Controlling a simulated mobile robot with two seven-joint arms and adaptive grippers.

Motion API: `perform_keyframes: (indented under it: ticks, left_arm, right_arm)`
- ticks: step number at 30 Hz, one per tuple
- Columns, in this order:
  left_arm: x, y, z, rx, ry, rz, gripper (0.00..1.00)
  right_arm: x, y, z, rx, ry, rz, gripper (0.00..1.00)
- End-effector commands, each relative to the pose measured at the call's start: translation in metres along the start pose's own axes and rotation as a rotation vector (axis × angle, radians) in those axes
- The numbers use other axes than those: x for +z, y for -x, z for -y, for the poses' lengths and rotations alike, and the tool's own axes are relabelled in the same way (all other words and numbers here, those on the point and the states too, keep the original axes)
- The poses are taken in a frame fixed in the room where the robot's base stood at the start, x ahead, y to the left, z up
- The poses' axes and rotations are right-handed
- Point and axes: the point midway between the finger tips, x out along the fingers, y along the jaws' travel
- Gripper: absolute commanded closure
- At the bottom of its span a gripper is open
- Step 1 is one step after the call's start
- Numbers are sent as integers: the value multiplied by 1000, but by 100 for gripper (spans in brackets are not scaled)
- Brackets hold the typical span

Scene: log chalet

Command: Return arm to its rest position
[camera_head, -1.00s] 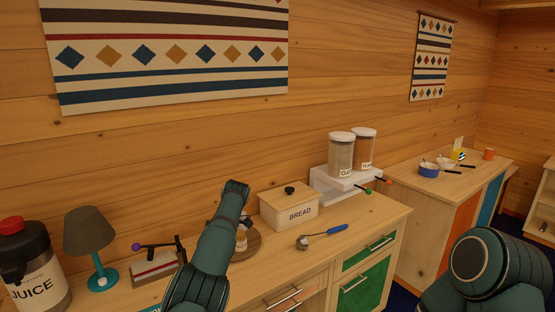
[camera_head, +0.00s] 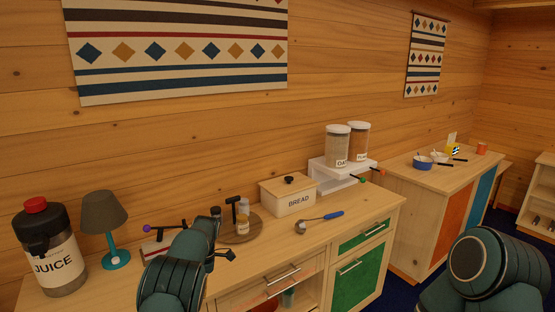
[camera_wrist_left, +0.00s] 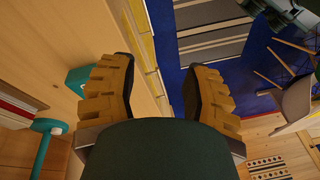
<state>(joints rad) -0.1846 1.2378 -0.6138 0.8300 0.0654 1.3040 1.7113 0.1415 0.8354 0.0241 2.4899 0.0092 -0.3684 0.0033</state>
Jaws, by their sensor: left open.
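My left arm (camera_head: 178,275) reaches up from the bottom of the head view, in front of the counter (camera_head: 350,223). Dark parts near its end (camera_head: 226,254) stand out, but the arm hides much of the hand. In the left wrist view the left gripper (camera_wrist_left: 165,95) is open, its two ridged yellow-brown fingers wide apart with nothing between them. Beyond it lie a wooden edge and the blue floor (camera_wrist_left: 172,85). A dark green link of my right arm (camera_head: 485,270) shows at bottom right in the head view; its gripper is out of view.
A juice jug (camera_head: 52,255), lamp (camera_head: 106,220), bread box (camera_head: 289,198), ladle (camera_head: 320,221) and round wooden board (camera_head: 248,229) with small items stand on the counter. Jars (camera_head: 337,146) stand on a white riser (camera_head: 330,180). The counter's right front is clear.

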Motion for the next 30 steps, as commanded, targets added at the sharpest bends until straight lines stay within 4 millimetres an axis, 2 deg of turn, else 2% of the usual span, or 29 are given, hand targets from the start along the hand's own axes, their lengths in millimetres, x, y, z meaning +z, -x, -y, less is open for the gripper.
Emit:
perform_keyframes:
  ticks: [1,6,11,15,18,22,27,30]
  left_arm:
    - [-4,-26,5,-7,-58,29,52]
    - [-1,-98,31,32,-309,126,52]
    - [13,-153,72,99,-556,201,52]
    - [32,-187,119,182,-775,251,52]
    - [46,-203,156,252,-932,275,52]
    - [65,-213,209,356,-1135,289,52]
    - [82,-210,275,498,-1379,276,52]
    - [87,-204,304,565,-1483,259,52]
  right_arm:
    - [1,-4,-2,1,0,2,53]
    - [3,-12,-4,1,1,5,53]
    - [5,-20,-7,2,1,7,53]
    - [7,-26,-9,3,2,9,53]
    - [8,-31,-11,4,2,10,53]
    - [9,-37,-13,4,3,12,53]
    - [11,-44,-15,5,4,14,53]
    - [11,-47,-16,6,4,15,53]
